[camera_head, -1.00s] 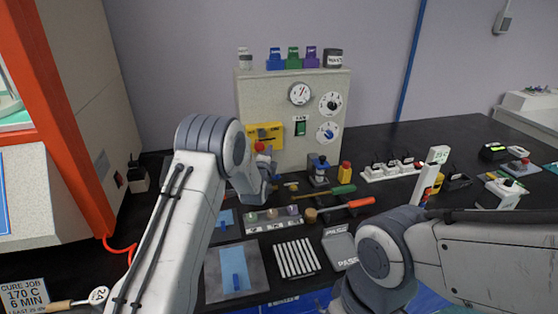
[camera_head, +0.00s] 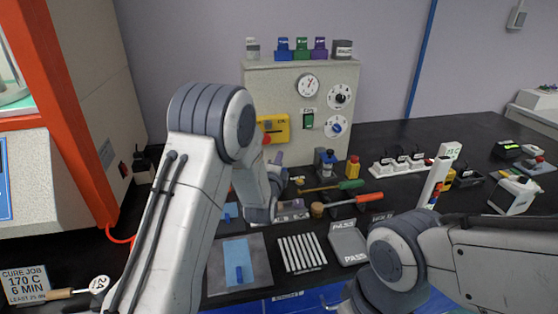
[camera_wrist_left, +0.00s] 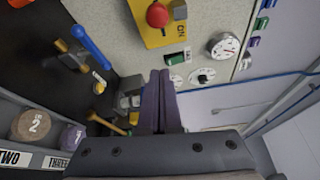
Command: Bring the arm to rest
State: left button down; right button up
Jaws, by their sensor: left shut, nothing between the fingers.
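My left arm rises from the lower left in the head view and bends over at its elbow. My left gripper (camera_head: 278,160) is mostly hidden behind its own wrist, in front of the grey control box (camera_head: 350,90). In the left wrist view my left gripper (camera_wrist_left: 160,90) has its two dark fingers together with nothing between them. My right arm reaches in from the right edge in the head view, with its elbow low in the picture. Its gripper is out of the picture.
The control box carries dials and a yellow panel with a red button (camera_wrist_left: 157,15). A green-handled tool (camera_head: 350,184), a red-handled tool (camera_head: 369,198), white sockets (camera_head: 400,164), a striped tray (camera_head: 302,253) and a blue sheet (camera_head: 241,254) lie on the black bench. The orange-framed machine (camera_head: 62,120) stands left.

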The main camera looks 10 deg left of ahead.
pick_arm(q)
jog(key=s+d+r+n+g+h+p, duration=0.1)
jog(key=s+d+n+g+h+p, duration=0.15)
jog(key=s+d+g, duration=0.5)
jog(key=s+d+r+n+g+h+p, duration=0.1)
jog(key=s+d+n+g+h, duration=0.2)
jog(key=s+d, duration=0.8)
jog(key=s+a+r+n+g+y+p, duration=0.1)
jog(key=s+a+n+g, duration=0.2)
jog(key=s, duration=1)
jog(key=s+a+r+n+g+y, duration=0.1)
jog(key=s+a+n+g+y, duration=0.1)
jog(key=s, duration=1.1)
jog(key=shift+s+a+n+g+p, duration=0.2)
jog(key=shift+a+n+g+p, duration=0.15)
jog(key=shift+a+n+g, duration=0.55)
